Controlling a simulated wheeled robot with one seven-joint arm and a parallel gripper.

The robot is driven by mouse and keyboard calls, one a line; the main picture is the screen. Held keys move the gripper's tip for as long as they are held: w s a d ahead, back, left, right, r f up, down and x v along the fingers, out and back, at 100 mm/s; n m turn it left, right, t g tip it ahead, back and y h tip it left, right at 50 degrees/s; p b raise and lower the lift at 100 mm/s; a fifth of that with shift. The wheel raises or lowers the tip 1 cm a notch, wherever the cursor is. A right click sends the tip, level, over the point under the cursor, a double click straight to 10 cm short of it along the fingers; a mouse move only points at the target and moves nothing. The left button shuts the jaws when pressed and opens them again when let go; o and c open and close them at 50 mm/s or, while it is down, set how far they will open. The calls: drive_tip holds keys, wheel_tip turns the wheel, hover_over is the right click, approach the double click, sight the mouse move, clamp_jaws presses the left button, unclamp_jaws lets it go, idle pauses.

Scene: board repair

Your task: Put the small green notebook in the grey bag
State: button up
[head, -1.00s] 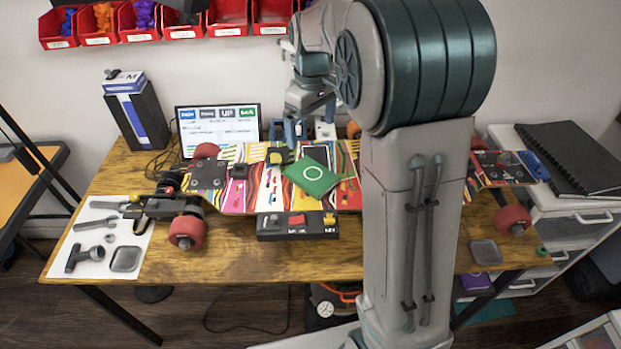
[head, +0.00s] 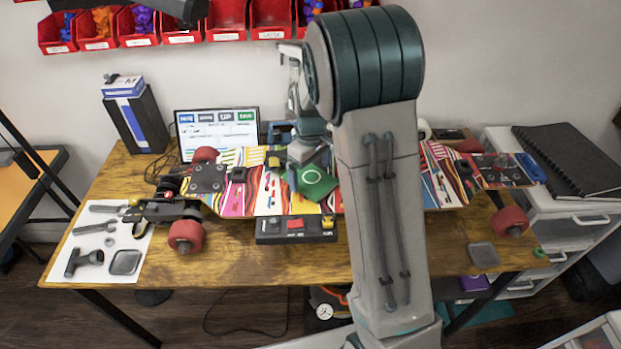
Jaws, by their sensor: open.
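The small green notebook (head: 318,184) with a pale ring on its cover lies on the colourful skateboard deck on the table. My gripper (head: 308,178) is over the notebook's left part, pointing down, with its jaws open. One blue finger stands at the notebook's left edge. The other finger is mostly hidden, and I cannot tell whether the gripper touches the notebook. My arm hides part of the deck to the right. I cannot make out a grey bag in this view.
The long skateboard (head: 255,185) spans the table (head: 215,260). A black control box (head: 296,229) sits at its front edge. A monitor (head: 217,132) and red bins (head: 226,20) are behind. A black notebook (head: 575,160) lies on the white drawer unit (head: 575,208) at right.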

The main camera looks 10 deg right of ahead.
drive_tip(key=shift+f, duration=0.85)
drive_tip(key=c, duration=1.1)
drive_tip(key=shift+c, duration=0.3)
drive_tip(key=shift+r, duration=0.15)
